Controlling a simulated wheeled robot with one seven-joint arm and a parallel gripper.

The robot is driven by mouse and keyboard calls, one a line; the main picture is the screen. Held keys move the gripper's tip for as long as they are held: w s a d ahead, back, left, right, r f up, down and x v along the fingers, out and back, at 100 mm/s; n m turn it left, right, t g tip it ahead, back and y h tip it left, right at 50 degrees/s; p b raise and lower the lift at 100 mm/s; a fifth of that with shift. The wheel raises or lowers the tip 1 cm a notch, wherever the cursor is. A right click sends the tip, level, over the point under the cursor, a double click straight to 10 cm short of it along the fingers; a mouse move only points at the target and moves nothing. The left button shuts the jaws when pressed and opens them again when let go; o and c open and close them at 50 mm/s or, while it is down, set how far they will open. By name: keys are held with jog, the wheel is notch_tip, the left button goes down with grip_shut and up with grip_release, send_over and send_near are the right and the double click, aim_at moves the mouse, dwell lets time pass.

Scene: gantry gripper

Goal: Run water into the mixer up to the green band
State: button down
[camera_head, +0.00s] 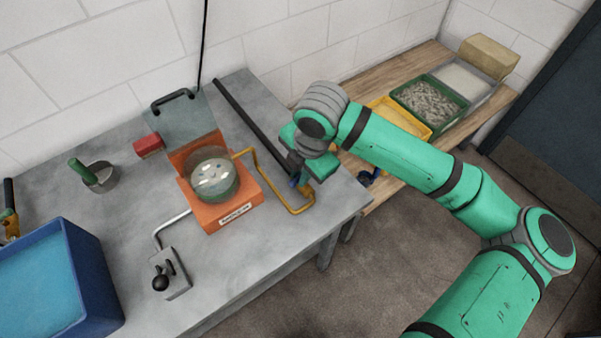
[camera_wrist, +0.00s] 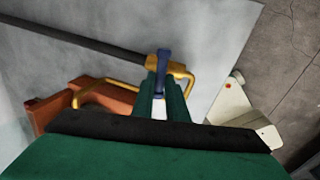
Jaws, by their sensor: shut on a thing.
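The mixer (camera_head: 243,207) is an orange base with a round glass-like bowl (camera_head: 225,190) and a clear lid (camera_head: 183,112) tilted open behind it. Pale patches show in the bowl. Its lower wall looks greenish, but the band and any water level cannot be told apart. A yellow pipe (camera_head: 263,178) runs from the bowl to a valve (camera_wrist: 178,71) with a blue lever (camera_wrist: 163,60), at the end of a dark pipe (camera_head: 250,118). My gripper (camera_head: 297,178) is shut on the blue lever, seen between its green fingers in the wrist view (camera_wrist: 164,84).
A grey box with a black knob (camera_head: 172,275) and metal spout stands before the mixer. A blue tub (camera_head: 95,262) is at left, a metal cup (camera_head: 101,178) with a green handle behind. Yellow (camera_head: 398,110) and green (camera_head: 430,121) trays lie on the wooden bench.

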jog(key=shift+m, duration=0.6)
jog(key=c, duration=1.7)
grip_release()
jog(key=shift+c, duration=0.2)
notch_tip(320, 180, up, 11)
jog(key=s+d, duration=0.1)
jog(key=shift+s+f, duration=0.15)
jog(key=shift+s, duration=0.25)
